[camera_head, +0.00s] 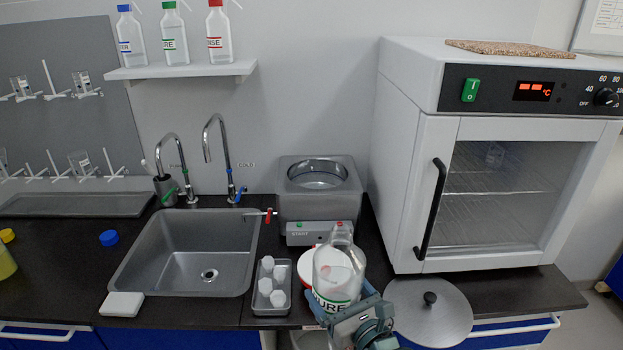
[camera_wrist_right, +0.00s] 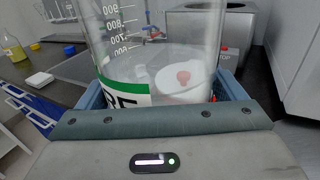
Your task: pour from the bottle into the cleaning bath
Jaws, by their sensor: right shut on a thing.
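A clear glass bottle (camera_head: 338,262) with a green-banded label stands upright at the front of the counter area, right of centre in the head view. It fills the right wrist view (camera_wrist_right: 160,48), with volume marks and clear liquid inside. My right gripper (camera_head: 345,297) is shut around the bottle's lower part; its blue fingers show on both sides in the wrist view. The cleaning bath (camera_head: 290,212) is a grey steel box with a round open top, behind the bottle against the wall. A red valve is on its left side. My left gripper is not in view.
A round grey lid with a black knob (camera_head: 428,312) lies right of the bottle. A small tray (camera_head: 270,309) with white pieces sits left of it. The sink (camera_head: 185,284) with taps is farther left. A white oven (camera_head: 408,160) stands close right of the bath.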

